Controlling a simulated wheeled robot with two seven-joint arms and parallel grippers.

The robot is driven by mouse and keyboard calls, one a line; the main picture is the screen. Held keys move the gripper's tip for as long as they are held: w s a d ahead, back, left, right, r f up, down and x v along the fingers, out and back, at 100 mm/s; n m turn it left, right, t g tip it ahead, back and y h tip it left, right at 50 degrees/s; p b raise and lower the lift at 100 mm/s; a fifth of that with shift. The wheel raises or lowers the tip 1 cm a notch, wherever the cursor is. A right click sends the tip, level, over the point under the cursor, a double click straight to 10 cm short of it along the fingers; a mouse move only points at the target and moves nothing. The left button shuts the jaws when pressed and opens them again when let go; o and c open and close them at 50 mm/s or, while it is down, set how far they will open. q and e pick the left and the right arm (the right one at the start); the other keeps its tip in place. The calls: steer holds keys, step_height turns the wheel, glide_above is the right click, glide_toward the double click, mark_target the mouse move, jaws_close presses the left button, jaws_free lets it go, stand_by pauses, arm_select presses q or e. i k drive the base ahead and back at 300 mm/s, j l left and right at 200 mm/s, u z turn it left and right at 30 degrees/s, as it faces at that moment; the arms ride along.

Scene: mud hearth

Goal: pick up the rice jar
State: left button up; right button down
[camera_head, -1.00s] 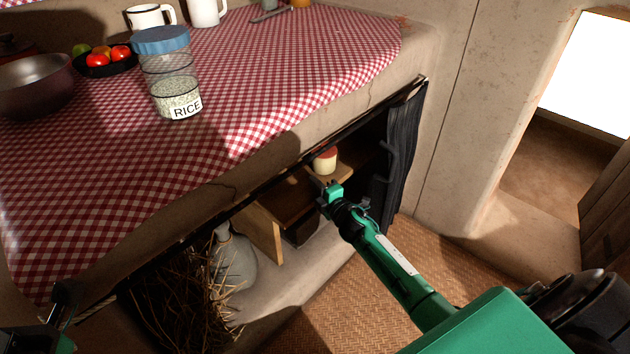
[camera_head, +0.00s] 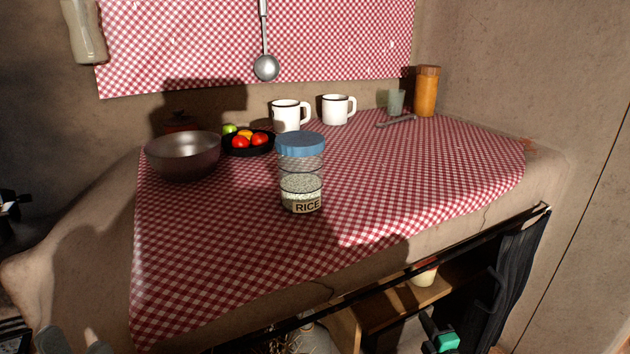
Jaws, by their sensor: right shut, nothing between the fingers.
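The rice jar (camera_head: 301,180) is clear glass with a blue lid and a RICE label. It stands upright on the red checked cloth (camera_head: 400,190) near the middle of the counter, partly filled with pale grains. My right gripper (camera_head: 428,320), green and black, shows at the bottom edge, below the counter front and to the right of the jar. It is shut and empty, well apart from the jar.
A metal bowl (camera_head: 183,158) and a dark dish of fruit (camera_head: 248,149) stand left of the jar. Two white mugs (camera_head: 287,116) (camera_head: 338,109) stand behind it. The cloth is clear in front and to the right. An open shelf (camera_head: 400,305) lies below the counter.

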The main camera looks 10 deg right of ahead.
mark_target(301, 179)
steer(key=k+l, duration=0.1)
steer(key=k, duration=0.9)
